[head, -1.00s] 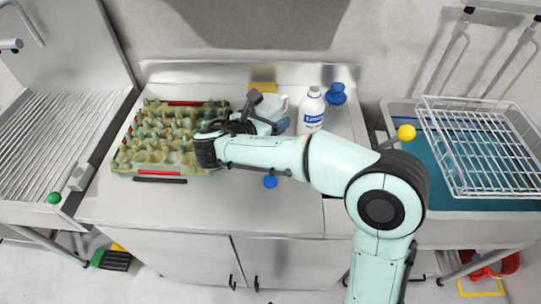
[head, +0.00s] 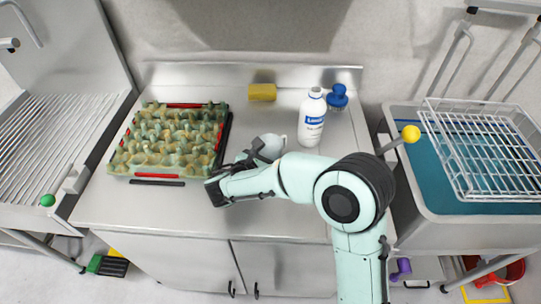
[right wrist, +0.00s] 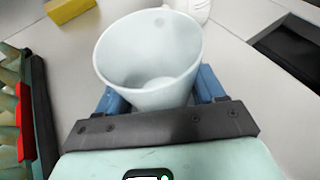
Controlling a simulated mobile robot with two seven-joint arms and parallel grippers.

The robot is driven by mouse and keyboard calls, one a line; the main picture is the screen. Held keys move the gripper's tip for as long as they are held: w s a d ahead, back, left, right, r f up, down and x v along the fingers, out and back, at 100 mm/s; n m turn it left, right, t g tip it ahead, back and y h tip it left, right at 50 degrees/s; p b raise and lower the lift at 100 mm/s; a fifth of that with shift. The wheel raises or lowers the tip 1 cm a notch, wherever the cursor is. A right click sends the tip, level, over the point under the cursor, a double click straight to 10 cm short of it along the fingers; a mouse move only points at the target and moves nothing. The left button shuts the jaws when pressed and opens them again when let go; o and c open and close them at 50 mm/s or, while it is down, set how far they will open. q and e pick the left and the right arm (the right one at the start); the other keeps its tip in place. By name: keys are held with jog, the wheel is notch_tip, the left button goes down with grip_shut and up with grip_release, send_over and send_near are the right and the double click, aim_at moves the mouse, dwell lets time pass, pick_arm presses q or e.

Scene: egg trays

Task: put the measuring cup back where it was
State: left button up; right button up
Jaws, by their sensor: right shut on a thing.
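The measuring cup (right wrist: 148,52) is white and empty, and shows between the blue fingers of my right gripper (right wrist: 162,92) in the right wrist view. The gripper is shut on it. In the head view the cup (head: 278,146) is partly hidden behind my right gripper (head: 266,148), over the middle of the steel counter (head: 220,212). I cannot tell whether its base touches the counter. My left gripper is not in view.
An egg tray stack (head: 165,142) with red and black strips stands left of the gripper. A yellow sponge (head: 262,92), a white bottle (head: 311,118) and a blue brush (head: 337,97) stand at the back. The front left counter is clear.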

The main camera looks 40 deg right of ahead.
jog(key=shift+f, duration=0.1)
jog(key=o, duration=1.1)
jog(key=shift+r, duration=0.2)
jog(key=v, duration=1.2)
jog(key=shift+p, duration=0.35)
